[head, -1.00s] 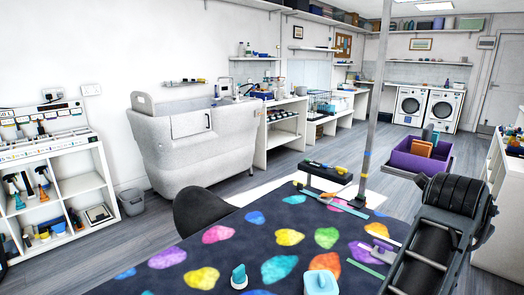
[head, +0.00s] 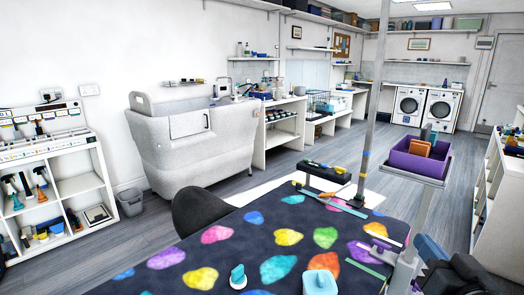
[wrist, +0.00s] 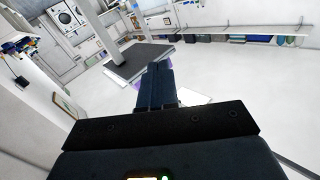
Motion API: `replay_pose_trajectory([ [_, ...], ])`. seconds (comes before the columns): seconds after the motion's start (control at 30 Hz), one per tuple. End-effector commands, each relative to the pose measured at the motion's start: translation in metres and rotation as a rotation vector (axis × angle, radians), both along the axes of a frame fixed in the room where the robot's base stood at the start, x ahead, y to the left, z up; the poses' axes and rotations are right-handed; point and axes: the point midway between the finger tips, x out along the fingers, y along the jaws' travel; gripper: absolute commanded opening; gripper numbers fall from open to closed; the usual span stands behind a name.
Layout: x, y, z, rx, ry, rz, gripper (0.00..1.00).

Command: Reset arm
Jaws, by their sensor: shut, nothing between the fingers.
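My gripper (wrist: 157,85) shows in the wrist view with its dark fingers together and nothing between them. It is held up, clear of any surface. In the head view, dark parts of my arm are at the lower right corner, and I cannot make out the fingertips there. The grooming table (head: 225,240) has a dark top with bright paw-like patches. A grey upright post (head: 375,90) stands at its far edge, with coloured bands low on it. The post's top is out of the frame.
A purple tray (head: 405,160) with orange-brown items stands on a stand at the right, close to my arm. A teal brush (head: 238,277) and a light-blue container (head: 320,283) are on the near table edge. A white tub (head: 190,150) stands behind.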

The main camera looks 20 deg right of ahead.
Motion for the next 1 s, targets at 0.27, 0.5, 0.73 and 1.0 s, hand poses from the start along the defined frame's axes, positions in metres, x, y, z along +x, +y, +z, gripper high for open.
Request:
replay_pose_trajectory([
  [0.27,-0.075,0.086,-0.066,-0.139,0.200,0.276,0.00],
  [0.5,-0.158,0.159,-0.091,-0.162,0.283,0.443,0.00],
  [0.73,-0.222,0.211,-0.085,-0.137,0.308,0.503,0.00],
  [1.0,-0.245,0.229,-0.077,-0.126,0.311,0.505,0.00],
])
